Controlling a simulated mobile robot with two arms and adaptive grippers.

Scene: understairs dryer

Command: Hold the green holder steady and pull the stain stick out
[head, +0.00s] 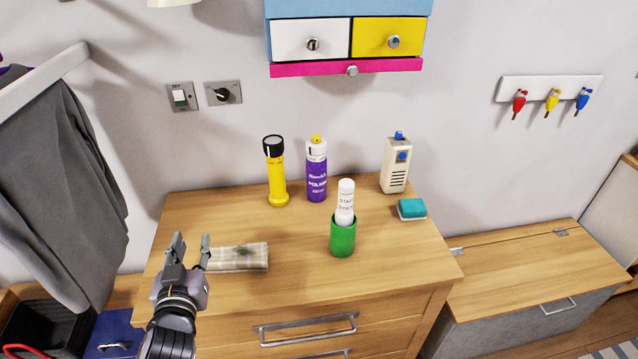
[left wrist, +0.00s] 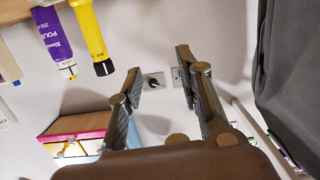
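The green holder (head: 343,238) stands upright on the wooden dresser top, right of its middle. The white stain stick (head: 346,203) stands in it, its upper part showing above the rim and its lower end hidden inside. My left gripper (head: 191,246) is at the dresser's left front, well to the left of the holder, with fingers apart and nothing between them. In the left wrist view my left gripper (left wrist: 152,68) also shows open and empty. The holder and stick do not show in that view. My right gripper is in neither view.
A folded checked cloth (head: 238,257) lies just right of my left gripper. A yellow torch (head: 276,175), purple polish can (head: 316,175), cream device (head: 395,165) and teal sponge (head: 411,208) stand behind or beside the holder. The dresser top (head: 300,285) before the holder is clear.

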